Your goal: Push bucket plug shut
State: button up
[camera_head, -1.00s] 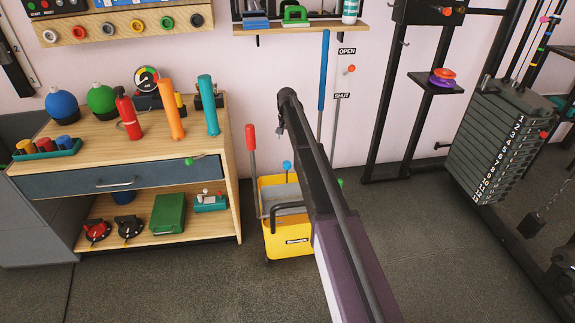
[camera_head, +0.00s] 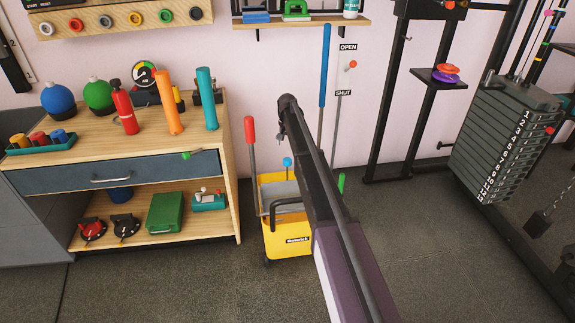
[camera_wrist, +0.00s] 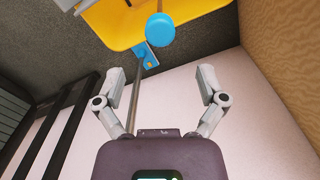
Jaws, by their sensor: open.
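The yellow bucket (camera_head: 289,244) stands on the floor right of the workbench. A blue round knob (camera_head: 287,162) rises at its back; I take it for the plug's knob. In the wrist view the blue knob (camera_wrist: 161,30) is at the top middle, by the bucket's yellow edge (camera_wrist: 112,30), with a blue bracket (camera_wrist: 145,55) beside it. My gripper (camera_wrist: 162,82) is open and empty, its fingers spread below the knob in that picture and apart from it. In the head view my arm hides part of the bucket's right side, and the fingers are not clear.
A wall strip reads OPEN (camera_head: 347,47) and SHUT (camera_head: 343,93); its red ball (camera_head: 351,64) is near OPEN. A red-topped handle (camera_head: 250,130) and a blue pole (camera_head: 324,65) stand near the bucket. The workbench (camera_head: 228,150) is close on the left; floor is clear at the front.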

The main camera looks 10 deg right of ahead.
aim_at(287, 160)
jog(key=shift+f+b, duration=4)
jog(key=shift+f, duration=0.3)
